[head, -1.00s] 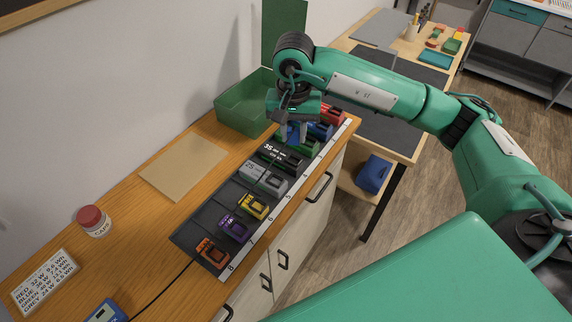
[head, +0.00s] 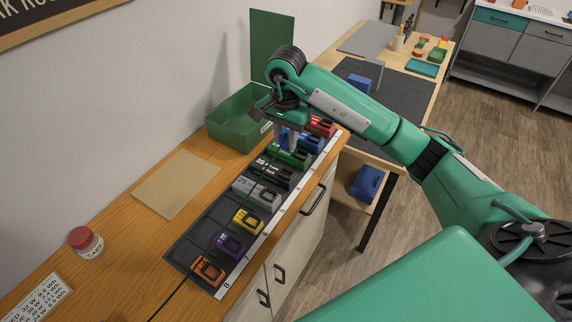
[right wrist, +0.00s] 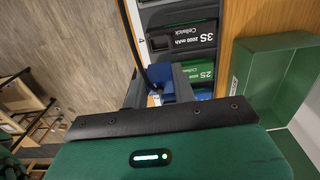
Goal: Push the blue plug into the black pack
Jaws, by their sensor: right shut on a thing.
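In the head view my right gripper (head: 287,138) points down over the far part of the battery row, by the green and blue packs. In the right wrist view its two fingers (right wrist: 160,88) are closed on the small blue plug (right wrist: 160,76), with a black cable running up from it. The black pack (head: 274,173), marked 3S, lies flat in its slot in the rack; it also shows in the right wrist view (right wrist: 182,43), beyond the plug. The plug looks apart from the pack. The plug is hidden in the head view. My left gripper is out of view.
The green pack (head: 287,157), blue pack (head: 309,143) and red pack (head: 322,126) sit close around the gripper. Grey (head: 262,195), yellow, purple and orange packs lie nearer. An open green box (head: 238,118) stands behind. A cardboard sheet (head: 177,183) lies left.

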